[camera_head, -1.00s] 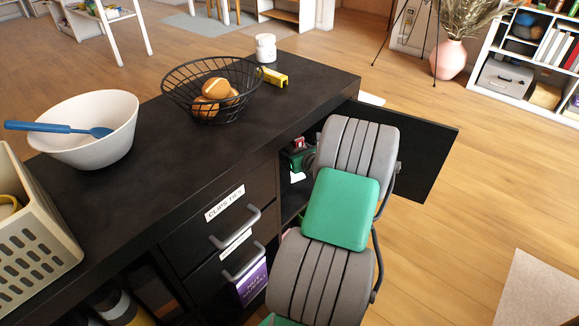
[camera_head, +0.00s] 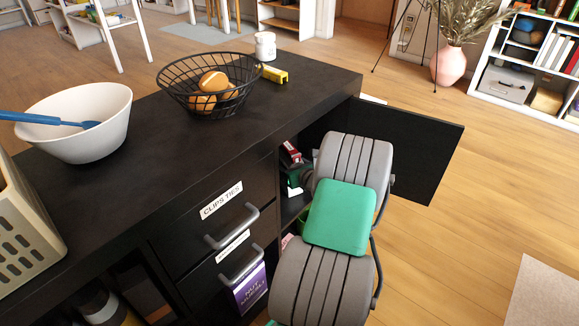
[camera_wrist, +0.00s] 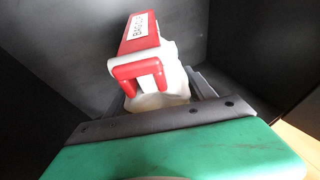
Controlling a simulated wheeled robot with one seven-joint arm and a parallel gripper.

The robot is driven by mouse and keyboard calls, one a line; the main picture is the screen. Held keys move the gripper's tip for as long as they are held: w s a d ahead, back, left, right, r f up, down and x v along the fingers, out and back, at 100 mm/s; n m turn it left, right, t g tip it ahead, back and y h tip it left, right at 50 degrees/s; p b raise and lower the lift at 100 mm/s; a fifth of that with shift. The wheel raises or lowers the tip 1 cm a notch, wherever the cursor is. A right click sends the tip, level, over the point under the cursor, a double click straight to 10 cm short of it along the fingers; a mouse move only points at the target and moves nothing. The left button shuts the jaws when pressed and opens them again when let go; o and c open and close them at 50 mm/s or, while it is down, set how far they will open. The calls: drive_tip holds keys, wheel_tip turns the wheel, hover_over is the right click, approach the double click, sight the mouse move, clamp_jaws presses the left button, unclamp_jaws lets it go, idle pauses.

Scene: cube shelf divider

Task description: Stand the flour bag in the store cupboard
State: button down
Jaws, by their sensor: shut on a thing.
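The store cupboard (camera_head: 313,135) is the dark open compartment at the right end of the black counter. My arm reaches into its opening. A red and white piece (camera_head: 290,153) shows just inside, probably the clip. Whether the bag touches the cupboard floor is hidden.
The cupboard door (camera_head: 415,150) stands open to the right, close beside my arm. Drawers with grey handles (camera_head: 232,228) lie left of the opening.

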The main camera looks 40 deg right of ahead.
drive_tip(key=shift+c, duration=1.6)
unclamp_jaws()
drive_tip(key=shift+f, duration=0.1)
drive_tip(key=shift+s+r, duration=0.3)
drive_tip(key=p+v, duration=0.4)
drive_tip(key=v, duration=0.7)
drive_tip(key=shift+s, duration=0.15)
drive_tip(key=shift+a, duration=0.1)
